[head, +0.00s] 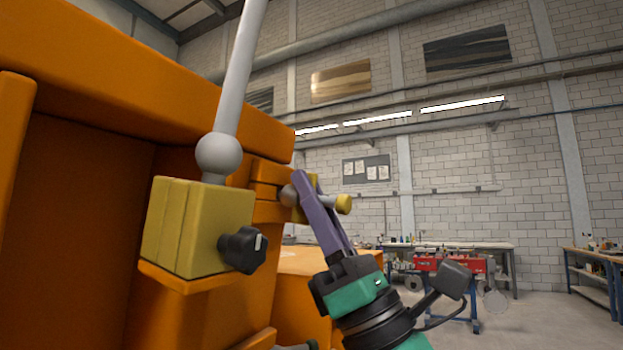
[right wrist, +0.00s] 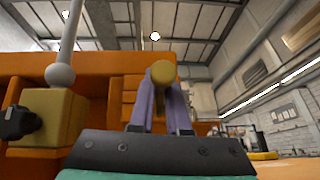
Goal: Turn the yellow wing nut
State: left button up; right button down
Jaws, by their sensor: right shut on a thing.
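The yellow wing nut (head: 344,204) sits on the side of the orange machine, right of centre in the head view. Its round yellow end sticks out past my fingers, with a grey shaft behind. It also shows end-on in the right wrist view (right wrist: 163,72). My right gripper (head: 303,182) has long purple fingers, shut on the wing nut with one finger on each side. The fingers hide much of it, and its turn angle cannot be told. My left gripper is not in view.
The orange machine body (head: 110,70) fills the left. A yellow block (head: 200,225) with a black knob (head: 242,250) and a grey ball-ended lever (head: 220,150) stands left of my right gripper.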

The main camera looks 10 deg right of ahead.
jog(key=m+h+p, duration=0.7)
jog(key=m, duration=0.1)
jog(key=m+h+p, duration=0.7)
jog(key=m, duration=0.1)
jog(key=m+h+p, duration=0.7)
jog(key=m+p, duration=0.1)
jog(key=m, duration=0.1)
jog(key=shift+w+r+t, duration=0.2)
jog(key=shift+t, duration=0.1)
jog(key=shift+f+m+g+p, duration=0.35)
jog(key=shift+g+p, duration=0.25)
jog(key=shift+p, duration=0.35)
jog(key=c, duration=1)
grip_release()
jog(key=shift+o, duration=0.2)
jog(key=shift+w+a, duration=0.1)
jog(key=shift+a, duration=0.15)
